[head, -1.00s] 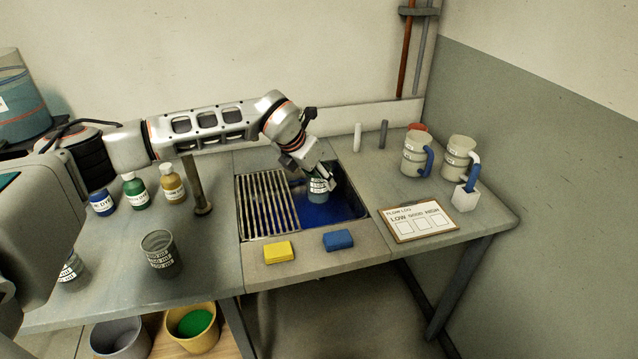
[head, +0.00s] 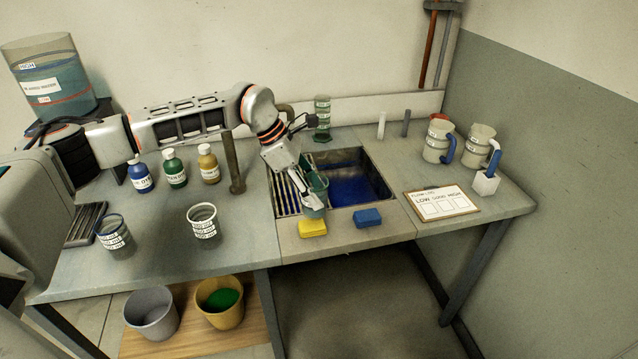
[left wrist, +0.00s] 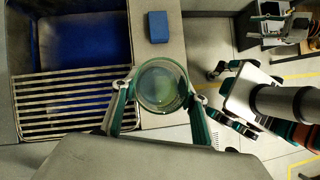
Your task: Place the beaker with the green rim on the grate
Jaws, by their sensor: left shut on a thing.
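My left gripper (head: 311,202) is shut on a clear beaker (head: 317,186) with a green rim. In the left wrist view the beaker (left wrist: 162,86) sits upright between the two fingers (left wrist: 158,92), its round mouth facing the camera. The slatted grate (left wrist: 60,108) covers one side of the sink there, and the beaker is beside it, over the counter strip at its front. In the head view the grate (head: 283,192) is partly hidden by my gripper.
The sink's open part (head: 360,185) holds blue liquid. A yellow sponge (head: 313,228) lies just before the beaker, with a blue sponge (head: 368,217) to its right. A dark upright post (head: 233,165) and another beaker (head: 203,222) stand left. A green-banded cylinder (head: 322,118) stands behind the sink.

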